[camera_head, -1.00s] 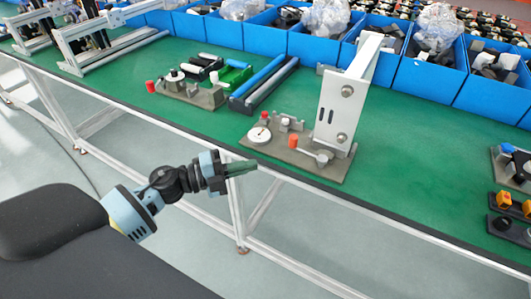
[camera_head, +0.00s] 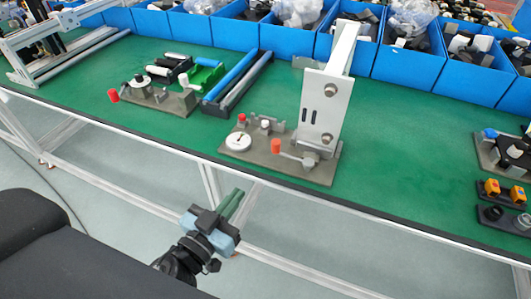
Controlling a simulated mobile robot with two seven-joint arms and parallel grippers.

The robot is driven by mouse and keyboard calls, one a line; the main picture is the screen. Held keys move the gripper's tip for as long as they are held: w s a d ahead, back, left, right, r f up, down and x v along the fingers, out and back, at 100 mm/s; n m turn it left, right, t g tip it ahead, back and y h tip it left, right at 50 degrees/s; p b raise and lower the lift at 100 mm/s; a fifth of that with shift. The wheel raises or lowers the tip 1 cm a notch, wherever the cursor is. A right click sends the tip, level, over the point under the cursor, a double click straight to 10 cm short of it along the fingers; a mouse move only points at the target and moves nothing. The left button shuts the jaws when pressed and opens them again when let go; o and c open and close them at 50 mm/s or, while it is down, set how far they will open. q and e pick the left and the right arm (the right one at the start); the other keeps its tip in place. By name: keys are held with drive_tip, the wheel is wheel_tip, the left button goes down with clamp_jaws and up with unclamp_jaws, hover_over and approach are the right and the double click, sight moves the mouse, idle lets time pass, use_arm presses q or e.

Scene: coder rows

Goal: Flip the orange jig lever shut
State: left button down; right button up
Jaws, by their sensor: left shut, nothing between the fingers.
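The orange-tipped jig lever (camera_head: 277,147) is on a grey-brown jig base (camera_head: 315,173) at the front edge of the green table. Its orange knob stands up at the left end of a metal arm that runs right to a pivot near the tall grey bracket (camera_head: 322,110). A white dial (camera_head: 238,142) and a small red knob sit on the base's left part. My left gripper (camera_head: 237,193) is shut and empty, in front of and below the table edge, to the lower left of the lever and apart from it. My right gripper is not in view.
A second jig (camera_head: 155,97) with a red knob stands to the left, beside a rack with blue and grey bars (camera_head: 231,85). Blue bins (camera_head: 406,68) line the back. Yellow button boxes (camera_head: 492,187) are at the right. Green table between is clear.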

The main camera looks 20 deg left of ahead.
sight(273, 148)
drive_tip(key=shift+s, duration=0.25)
